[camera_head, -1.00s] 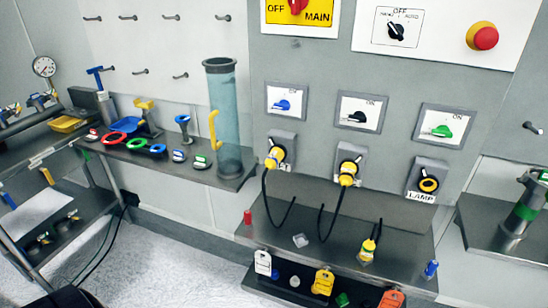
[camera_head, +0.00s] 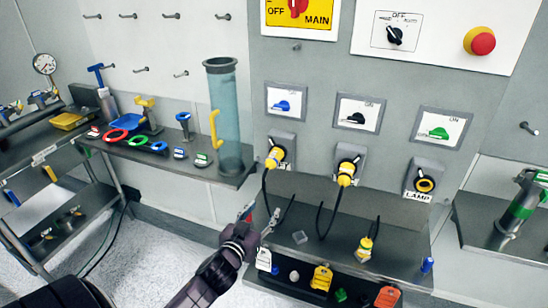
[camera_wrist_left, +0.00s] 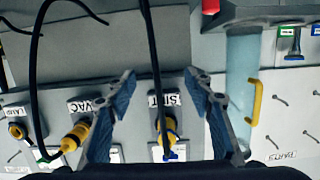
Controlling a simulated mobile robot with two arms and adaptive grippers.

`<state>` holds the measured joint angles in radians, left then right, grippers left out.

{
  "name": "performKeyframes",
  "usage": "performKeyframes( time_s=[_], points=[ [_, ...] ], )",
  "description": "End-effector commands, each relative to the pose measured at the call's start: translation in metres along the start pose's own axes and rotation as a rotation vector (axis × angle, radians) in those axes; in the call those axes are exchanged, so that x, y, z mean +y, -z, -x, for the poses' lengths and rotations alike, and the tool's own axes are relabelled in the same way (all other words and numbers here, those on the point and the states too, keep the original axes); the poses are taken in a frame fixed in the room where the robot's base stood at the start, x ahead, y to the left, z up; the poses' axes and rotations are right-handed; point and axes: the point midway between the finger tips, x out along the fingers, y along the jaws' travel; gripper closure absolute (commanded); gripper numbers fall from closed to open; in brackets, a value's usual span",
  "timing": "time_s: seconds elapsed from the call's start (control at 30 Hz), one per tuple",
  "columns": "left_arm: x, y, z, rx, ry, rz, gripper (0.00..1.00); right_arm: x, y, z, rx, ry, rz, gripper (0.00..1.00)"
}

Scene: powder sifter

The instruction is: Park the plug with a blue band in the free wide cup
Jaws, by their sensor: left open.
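The plug with a blue band appears to be the yellow one (camera_head: 275,158) in the left wall socket, marked SIFT in the left wrist view; I cannot make out its band clearly. It also shows in the left wrist view, where the yellow plug (camera_wrist_left: 167,128) sits between my fingers but farther off. My left gripper (camera_head: 258,217) is open and empty, over the shelf's left end, below the plug. My right gripper is not in view.
Another yellow plug (camera_head: 347,172) is in the middle socket. A third plug (camera_head: 365,248) stands on the lower shelf. Black cables hang in loops before the panel. A clear tube (camera_head: 224,118) stands left. A blue peg (camera_head: 427,265) is at the shelf's right.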

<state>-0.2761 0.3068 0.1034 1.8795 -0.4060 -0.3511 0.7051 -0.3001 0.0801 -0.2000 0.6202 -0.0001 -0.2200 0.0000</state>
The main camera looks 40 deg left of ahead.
Motion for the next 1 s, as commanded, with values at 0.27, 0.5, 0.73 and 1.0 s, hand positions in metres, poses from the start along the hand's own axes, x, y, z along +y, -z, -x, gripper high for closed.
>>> performKeyframes(
  time_s=[0.27,0.5,0.73,1.0],
  points=[
    [-0.005,0.102,0.018,0.169,0.002,0.034,0.52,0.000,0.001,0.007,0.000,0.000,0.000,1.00],
    [-0.006,0.126,0.025,0.213,0.003,0.043,0.52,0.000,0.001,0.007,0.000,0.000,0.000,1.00],
    [-0.006,0.126,0.025,0.213,0.002,0.043,0.52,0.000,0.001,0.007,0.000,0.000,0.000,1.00],
    [-0.005,0.128,0.013,0.214,0.001,0.043,0.52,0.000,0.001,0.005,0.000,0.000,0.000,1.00]
  ],
)
